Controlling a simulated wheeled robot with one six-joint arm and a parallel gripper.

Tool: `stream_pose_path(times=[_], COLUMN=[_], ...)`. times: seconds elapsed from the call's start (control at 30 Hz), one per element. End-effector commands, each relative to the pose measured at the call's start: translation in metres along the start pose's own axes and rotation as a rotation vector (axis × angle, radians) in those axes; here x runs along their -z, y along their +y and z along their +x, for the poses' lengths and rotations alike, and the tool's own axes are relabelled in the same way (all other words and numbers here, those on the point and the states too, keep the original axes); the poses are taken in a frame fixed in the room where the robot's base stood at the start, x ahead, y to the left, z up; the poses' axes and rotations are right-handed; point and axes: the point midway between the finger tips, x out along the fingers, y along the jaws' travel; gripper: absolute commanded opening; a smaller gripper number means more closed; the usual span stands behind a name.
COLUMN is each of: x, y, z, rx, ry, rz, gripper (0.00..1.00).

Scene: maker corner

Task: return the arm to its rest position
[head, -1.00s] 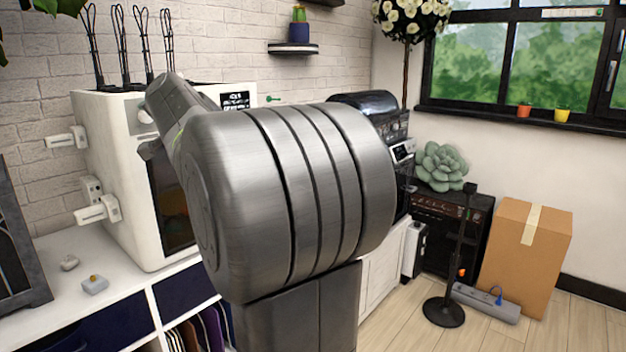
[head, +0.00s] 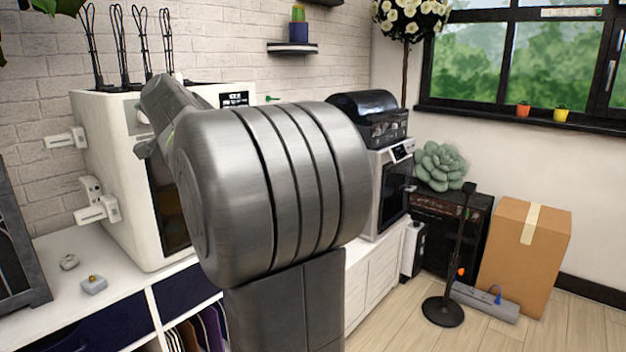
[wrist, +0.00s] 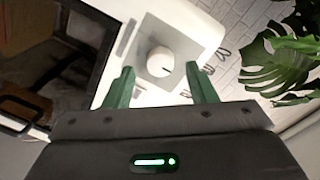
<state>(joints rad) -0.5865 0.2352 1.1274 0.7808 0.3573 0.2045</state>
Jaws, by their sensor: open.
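My gripper shows in the wrist view (wrist: 162,88), with two green fingers spread apart and nothing between them. Beyond the fingers is the white printer's grey panel with a round white knob (wrist: 160,62). In the head view my arm is folded up in front of the white printer (head: 112,185) and hides part of its front. The gripper's fingertips are hidden or too small to make out in the head view.
A white counter (head: 60,250) carries small grey parts (head: 94,285). A second machine (head: 390,190) stands behind my arm. A plant (wrist: 285,60) hangs near the gripper.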

Motion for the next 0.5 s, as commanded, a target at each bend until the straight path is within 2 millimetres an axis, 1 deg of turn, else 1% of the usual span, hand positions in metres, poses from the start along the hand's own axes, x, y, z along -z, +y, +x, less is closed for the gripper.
stream_pose_path(times=[0.03, 0.5], x=[0.000, 0.000], y=[0.000, 0.000], z=[-0.009, -0.092], rx=[0.001, 0.001], ry=[0.002, 0.003], rz=[0.000, 0.000], gripper=[0.51, 0.51])
